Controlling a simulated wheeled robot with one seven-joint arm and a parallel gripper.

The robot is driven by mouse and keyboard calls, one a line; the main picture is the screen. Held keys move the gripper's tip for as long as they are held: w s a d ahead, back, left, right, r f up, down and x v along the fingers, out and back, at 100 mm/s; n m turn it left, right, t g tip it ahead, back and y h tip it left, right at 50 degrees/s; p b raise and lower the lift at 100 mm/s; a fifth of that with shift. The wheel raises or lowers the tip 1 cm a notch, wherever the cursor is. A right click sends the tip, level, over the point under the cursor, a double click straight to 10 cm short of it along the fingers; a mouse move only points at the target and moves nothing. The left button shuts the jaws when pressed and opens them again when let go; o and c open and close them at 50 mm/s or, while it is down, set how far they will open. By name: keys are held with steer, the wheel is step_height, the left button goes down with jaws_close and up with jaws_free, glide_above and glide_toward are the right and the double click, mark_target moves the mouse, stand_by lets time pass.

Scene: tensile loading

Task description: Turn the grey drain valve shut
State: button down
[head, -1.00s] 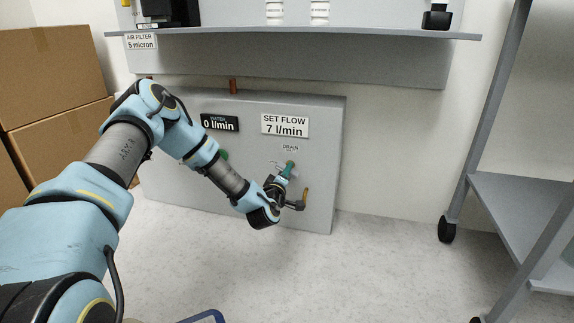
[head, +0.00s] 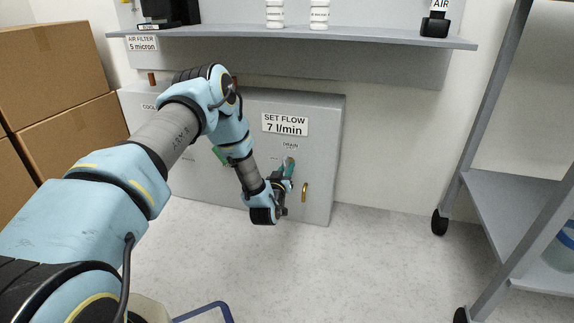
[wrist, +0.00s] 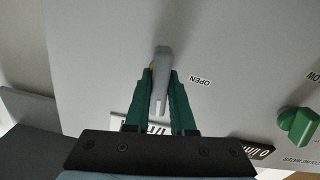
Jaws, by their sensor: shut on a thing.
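The grey drain valve is a lever (wrist: 162,75) on the grey panel. In the wrist view it stands lengthwise between the two green fingers of my gripper (wrist: 164,82), which are shut on it. An OPEN label (wrist: 201,81) is on the panel just right of the lever. In the head view my gripper (head: 288,167) is at the panel, just below the DRAIN label (head: 290,146). My wrist and fingers hide most of the lever there.
A brass pipe (head: 305,191) sticks out right of my gripper. A green knob (wrist: 298,126) is on the panel, away from my fingers. A shelf (head: 300,41) overhangs the panel. A wheeled rack (head: 505,200) stands at the right, with clear floor before the panel.

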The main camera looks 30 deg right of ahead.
steer(key=shift+m+p, duration=0.35)
steer(key=shift+m, duration=0.75)
steer(key=c, duration=0.8)
jaws_free()
steer(key=shift+o, duration=0.2)
steer(key=p+v, duration=0.3)
steer(key=v, duration=0.7)
steer(key=shift+s+a+p, duration=0.3)
steer(key=shift+p, duration=0.05)
